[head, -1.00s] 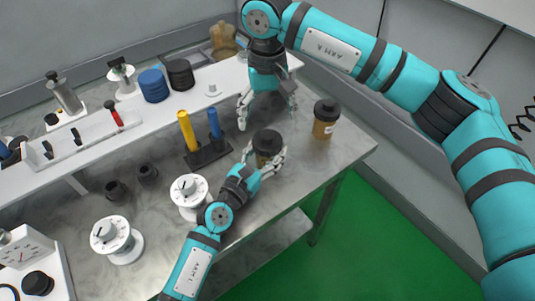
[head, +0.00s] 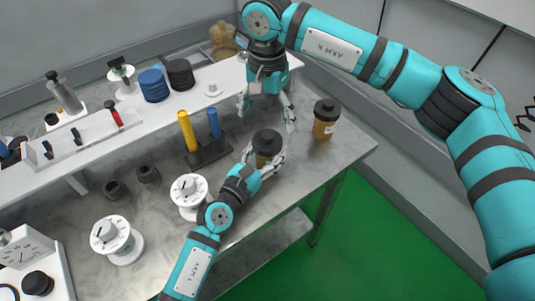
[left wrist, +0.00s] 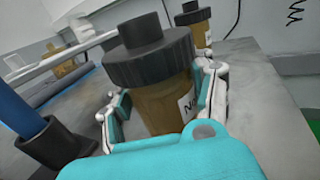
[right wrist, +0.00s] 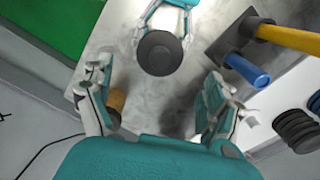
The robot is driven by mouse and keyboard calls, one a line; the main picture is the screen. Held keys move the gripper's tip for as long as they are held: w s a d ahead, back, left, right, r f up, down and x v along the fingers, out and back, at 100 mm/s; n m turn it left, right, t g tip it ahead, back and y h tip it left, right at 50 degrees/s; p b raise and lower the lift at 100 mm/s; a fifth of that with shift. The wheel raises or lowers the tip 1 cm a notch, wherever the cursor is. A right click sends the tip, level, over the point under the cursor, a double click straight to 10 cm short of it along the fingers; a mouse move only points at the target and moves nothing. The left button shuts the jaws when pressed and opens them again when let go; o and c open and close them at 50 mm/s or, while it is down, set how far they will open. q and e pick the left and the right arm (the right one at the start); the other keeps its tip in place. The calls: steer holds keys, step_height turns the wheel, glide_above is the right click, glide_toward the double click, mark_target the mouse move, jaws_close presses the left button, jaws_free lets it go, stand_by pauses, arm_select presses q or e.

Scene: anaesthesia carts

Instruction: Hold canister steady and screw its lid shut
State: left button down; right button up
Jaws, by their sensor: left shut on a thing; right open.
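The canister (left wrist: 165,105) is amber with a white label and stands on the metal table. Its black ribbed lid (left wrist: 150,55) with a raised knob sits on top; the lid also shows in the head view (head: 267,142). I cannot tell how tightly it is seated. My left gripper (head: 263,165) is shut around the canister's body, below the lid. My right gripper (right wrist: 160,105) is open and empty, pointing down above the table, behind the canister in the head view. In the right wrist view the lid (right wrist: 160,52) lies ahead of its fingers, apart from them.
A second amber canister with a black lid (head: 325,120) stands to the right. A black stand (head: 208,152) with a yellow and a blue handle is close on the left. White dial spools (head: 188,190) stand near my left arm. A raised white shelf (head: 140,108) runs behind.

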mark_target(267, 135)
step_height(267, 135, down, 8)
steer(key=shift+r, duration=0.1)
stand_by(0.4)
steer(key=c, duration=1.3)
steer(key=m, duration=0.9)
steer(key=shift+m, duration=0.4)
steer(key=shift+o, duration=0.2)
steer(key=m, duration=0.6)
steer(key=shift+m, duration=0.4)
steer(key=m, duration=0.4)
steer(key=shift+m, duration=0.4)
steer(key=o, duration=1.4)
steer(key=shift+c, duration=0.2)
